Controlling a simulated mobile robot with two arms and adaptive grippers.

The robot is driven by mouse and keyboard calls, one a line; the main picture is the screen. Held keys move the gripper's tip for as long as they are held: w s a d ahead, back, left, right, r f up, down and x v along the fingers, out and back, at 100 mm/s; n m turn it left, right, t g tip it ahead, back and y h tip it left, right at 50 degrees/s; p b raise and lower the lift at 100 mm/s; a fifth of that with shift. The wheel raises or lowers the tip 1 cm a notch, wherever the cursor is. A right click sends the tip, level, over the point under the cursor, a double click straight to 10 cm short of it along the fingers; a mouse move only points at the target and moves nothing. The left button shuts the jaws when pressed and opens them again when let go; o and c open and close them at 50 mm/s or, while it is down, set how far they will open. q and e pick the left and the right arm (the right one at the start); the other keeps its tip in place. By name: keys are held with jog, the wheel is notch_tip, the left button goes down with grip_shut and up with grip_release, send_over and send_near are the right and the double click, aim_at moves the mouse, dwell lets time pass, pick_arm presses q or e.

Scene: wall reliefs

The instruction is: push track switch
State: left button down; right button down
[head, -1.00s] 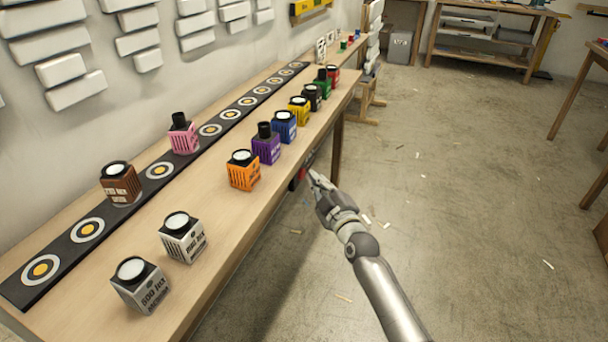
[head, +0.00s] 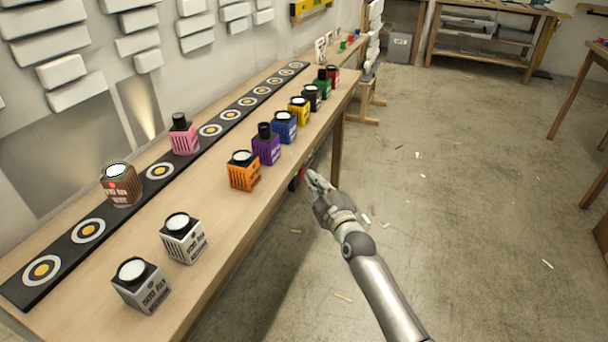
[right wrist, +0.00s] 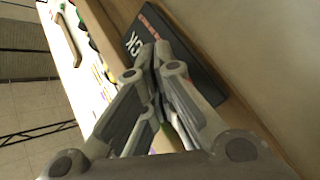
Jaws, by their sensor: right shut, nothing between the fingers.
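The track switch (right wrist: 178,60) is a dark box with pale letters, partly readable as "CK", in the right wrist view. In the head view it is mostly hidden at the front edge of the long bench, where a small dark piece with green and red (head: 296,179) shows. My right gripper (head: 311,174) is shut and empty, its tips at this box. In the right wrist view the fingertips (right wrist: 155,52) overlap the box's face; I cannot tell whether they touch it. My left gripper is not in view.
The bench (head: 225,225) carries a black track (head: 110,210) with ringed targets. A brown lamp (head: 121,187) and a pink lamp (head: 183,137) stand on the track. Several coloured lamps stand near the front edge. The floor to the right is mostly clear.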

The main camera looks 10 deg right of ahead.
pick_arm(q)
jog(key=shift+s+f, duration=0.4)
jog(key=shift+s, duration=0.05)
